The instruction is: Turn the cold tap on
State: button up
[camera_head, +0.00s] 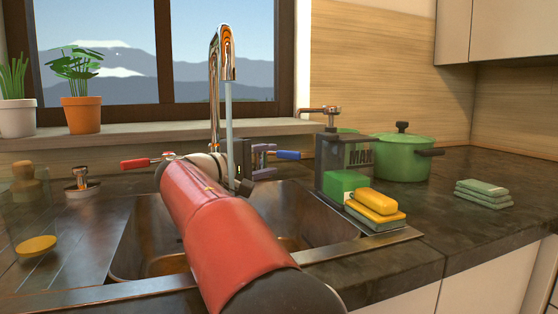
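The chrome tap (216,90) rises behind the sink, with a tall curved spout. A pale stream, which looks like water, falls from the spout (229,125) towards the basin. Its red handle (135,163) points left. Its blue handle (288,155) points right, with its inner end hidden. My gripper (264,160) is beside the inner end of the blue handle, its greyish fingers close to or touching it. I cannot tell whether they touch or how far they are open. My red arm crosses the sink and hides the tap's base.
The sink (150,240) lies below. To its right stand a dark caddy (333,155), a green block, yellow and green sponges (376,202), and a green pot (404,158). A soap pump (81,180) is on the left. Potted plants stand on the sill. The right counter is partly clear.

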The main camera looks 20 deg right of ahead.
aim_at(289, 156)
jog(key=shift+v, duration=1)
jog(key=d+n+t+y, duration=0.1)
jog(key=d, duration=0.1)
jog(key=d+n+t+y, duration=0.1)
jog(key=d+t, duration=0.1)
jog(key=d, duration=0.1)
jog(key=shift+w+n, duration=0.1)
jog(key=shift+n, duration=0.2)
jog(key=shift+d+n+t+y, duration=0.1)
jog(key=shift+n+t+y, duration=0.35)
jog(key=shift+t, duration=0.25)
jog(key=shift+s+n+t+y, duration=0.25)
jog(key=shift+n+t+y, duration=0.2)
jog(key=shift+t, duration=0.25)
jog(key=p+x, duration=0.1)
jog(key=x, duration=0.6)
jog(key=shift+w, duration=0.3)
grip_shut()
